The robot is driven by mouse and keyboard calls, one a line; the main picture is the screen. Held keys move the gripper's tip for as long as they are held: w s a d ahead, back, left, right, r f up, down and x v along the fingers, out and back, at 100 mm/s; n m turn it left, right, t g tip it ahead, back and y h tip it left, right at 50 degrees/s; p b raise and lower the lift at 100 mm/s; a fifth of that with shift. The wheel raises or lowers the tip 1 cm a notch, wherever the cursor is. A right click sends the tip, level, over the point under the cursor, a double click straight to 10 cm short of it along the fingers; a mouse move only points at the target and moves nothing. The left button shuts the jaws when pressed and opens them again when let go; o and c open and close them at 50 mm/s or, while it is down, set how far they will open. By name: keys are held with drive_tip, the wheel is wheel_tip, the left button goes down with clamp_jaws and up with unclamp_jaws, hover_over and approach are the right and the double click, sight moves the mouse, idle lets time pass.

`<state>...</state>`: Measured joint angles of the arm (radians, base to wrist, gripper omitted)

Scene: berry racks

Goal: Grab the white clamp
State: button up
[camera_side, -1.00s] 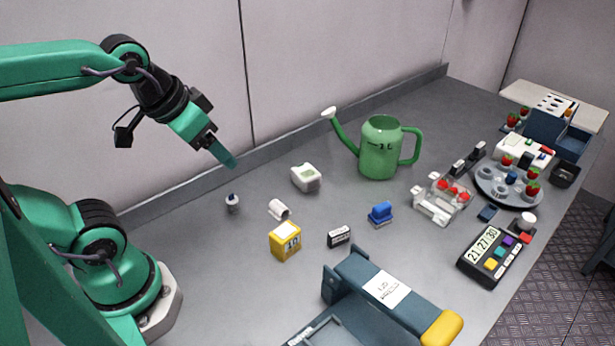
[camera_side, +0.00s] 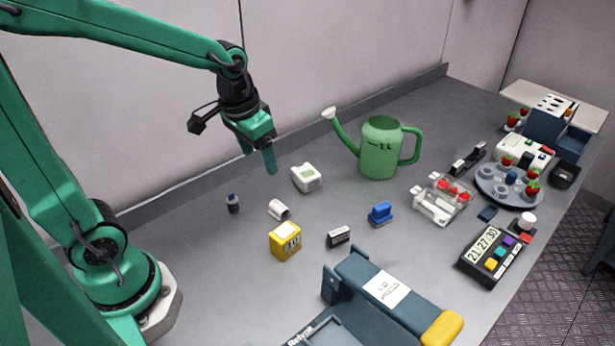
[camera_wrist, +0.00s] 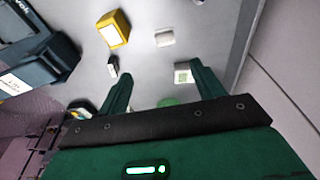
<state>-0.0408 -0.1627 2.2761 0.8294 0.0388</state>
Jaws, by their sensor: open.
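A small white piece with a rounded body (camera_side: 279,209), which looks like the white clamp, lies on the grey bench behind the yellow box. It also shows in the wrist view as a white block (camera_wrist: 165,38), ahead of the fingertips. My gripper (camera_side: 270,168) hangs above the bench, pointing down, above and behind the white piece and clear of it. In the wrist view my gripper (camera_wrist: 163,78) has its two green fingers spread apart, with nothing held between them.
A white box with a pale green panel (camera_side: 306,179) stands right of my gripper. The yellow box (camera_side: 285,241), a small dark bottle (camera_side: 233,204), a black-and-white block (camera_side: 339,237) and a blue stamp-like piece (camera_side: 380,213) are nearby. A green watering can (camera_side: 381,150) stands at the back.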

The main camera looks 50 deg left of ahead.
drive_tip(key=g, duration=0.2)
hover_over(279, 204)
wheel_tip(279, 204, down, 9)
drive_tip(key=shift+s+f, duration=0.1)
drive_tip(key=shift+f, duration=1.25)
drive_tip(key=shift+f, duration=2.6)
drive_tip(key=c, duration=1)
